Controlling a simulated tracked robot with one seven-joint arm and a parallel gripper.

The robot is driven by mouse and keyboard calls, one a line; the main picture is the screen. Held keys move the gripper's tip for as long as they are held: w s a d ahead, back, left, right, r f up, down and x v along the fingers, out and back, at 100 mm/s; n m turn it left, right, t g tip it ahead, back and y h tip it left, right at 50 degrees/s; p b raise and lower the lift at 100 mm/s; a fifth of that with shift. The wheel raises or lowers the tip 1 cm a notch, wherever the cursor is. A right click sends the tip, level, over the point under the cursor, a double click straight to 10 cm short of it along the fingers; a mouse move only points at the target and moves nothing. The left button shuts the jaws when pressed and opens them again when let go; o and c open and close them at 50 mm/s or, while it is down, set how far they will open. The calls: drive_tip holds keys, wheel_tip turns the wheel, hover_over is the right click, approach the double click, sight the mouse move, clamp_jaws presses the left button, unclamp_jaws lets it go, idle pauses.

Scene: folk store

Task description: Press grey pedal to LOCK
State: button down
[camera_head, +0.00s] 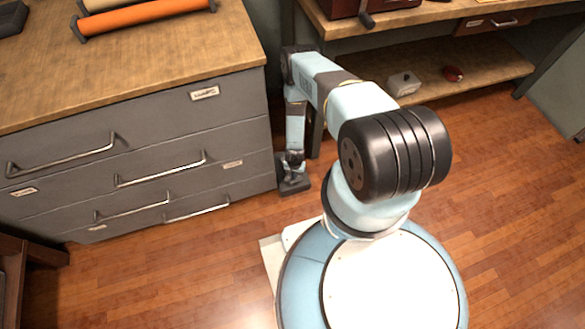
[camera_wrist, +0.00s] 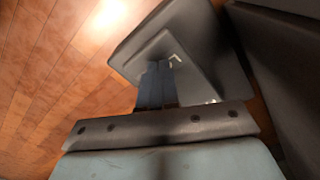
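The grey pedal (camera_head: 294,187) is a small dark block on the wooden floor, beside the right end of the grey drawer cabinet. It also shows in the wrist view (camera_wrist: 190,72) as a raised grey plate on a wider dark base, with small white marks on it. No word is readable there. My gripper (camera_head: 293,162) points down over the pedal. In the wrist view my gripper (camera_wrist: 156,68) shows two dark fingers side by side with nothing between them, and their tips overlap the plate. I cannot tell whether they touch it.
The grey drawer cabinet (camera_head: 150,140) stands left of the pedal, its wooden top holding an orange roll (camera_head: 140,16). A workbench (camera_head: 430,22) with a lower shelf (camera_head: 450,88) stands behind, holding a white item (camera_head: 404,83) and a red item (camera_head: 453,73). The floor at right is clear.

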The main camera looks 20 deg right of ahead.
drive_tip(key=shift+f, duration=0.4)
wheel_tip(320, 180, up, 9)
idle(1.1)
idle(0.3)
